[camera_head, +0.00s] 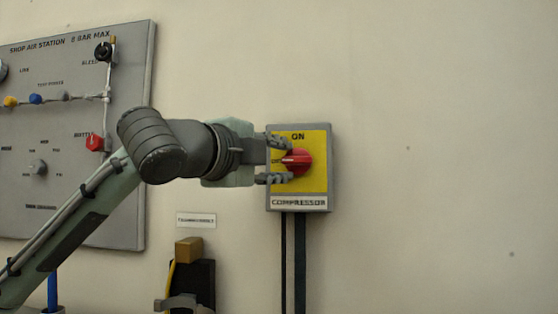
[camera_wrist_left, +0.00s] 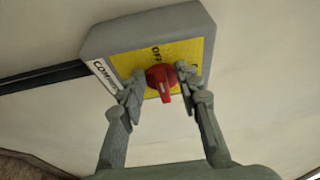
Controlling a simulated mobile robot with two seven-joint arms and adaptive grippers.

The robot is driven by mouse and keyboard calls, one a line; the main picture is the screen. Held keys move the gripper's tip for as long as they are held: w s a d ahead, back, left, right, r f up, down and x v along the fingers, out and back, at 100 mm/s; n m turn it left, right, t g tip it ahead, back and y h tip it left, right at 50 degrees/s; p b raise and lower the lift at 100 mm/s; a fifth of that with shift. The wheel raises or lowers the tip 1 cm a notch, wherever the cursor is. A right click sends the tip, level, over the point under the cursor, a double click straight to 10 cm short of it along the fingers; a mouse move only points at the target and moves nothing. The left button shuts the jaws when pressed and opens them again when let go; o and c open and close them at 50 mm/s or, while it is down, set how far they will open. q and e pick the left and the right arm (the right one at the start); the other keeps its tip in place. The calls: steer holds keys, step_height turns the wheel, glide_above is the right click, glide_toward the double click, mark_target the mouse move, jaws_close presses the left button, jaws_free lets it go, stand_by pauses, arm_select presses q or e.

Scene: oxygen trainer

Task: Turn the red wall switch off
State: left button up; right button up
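The red wall switch (camera_head: 299,162) is a round knob on a yellow plate (camera_head: 318,180) on a grey box marked COMPRESSOR. ON is printed above the knob, and a partly covered label is at its left. My left gripper (camera_head: 283,160) reaches in from the left, one finger above the knob and one below. In the left wrist view the knob (camera_wrist_left: 160,76) sits between the fingertips (camera_wrist_left: 160,80), its handle lying in line with the OFF label. The fingers stand apart around it; I cannot tell whether either touches. My right gripper is not in view.
A grey shop air panel (camera_head: 120,215) with knobs and a red valve handle hangs behind my left arm. A black holder (camera_head: 205,285) with a brown block (camera_head: 188,250) stands below. Dark conduits (camera_head: 293,260) run down from the box. The wall at right is clear.

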arm_select(q)
steer(key=v, duration=1.2)
steer(key=shift+d+f, duration=0.1)
